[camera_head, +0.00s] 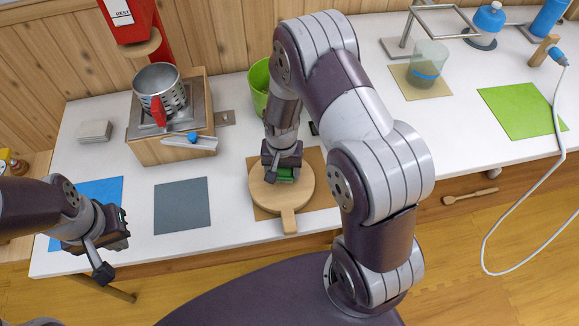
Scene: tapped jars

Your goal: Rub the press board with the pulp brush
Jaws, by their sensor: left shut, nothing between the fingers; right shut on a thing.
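The press board (264,201) is a round, light wooden board with a short handle pointing to the front edge. It lies on a brown square mat on the white counter. My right gripper (284,165) points down over the board's upper part, shut on the pulp brush (286,174). Only a small green piece of the brush shows; the gripper hides the rest. The brush is at the board's surface, but I cannot tell whether it touches. My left gripper (122,226) is shut and empty near the counter's front left, over the edge of the blue mat.
A dark grey mat (181,206) lies left of the board, clear. A wooden stand with a metal strainer cup (160,86) is behind it. A green bowl (259,82) stands behind the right gripper. A clear beaker (428,62) and a green mat (521,110) are at right.

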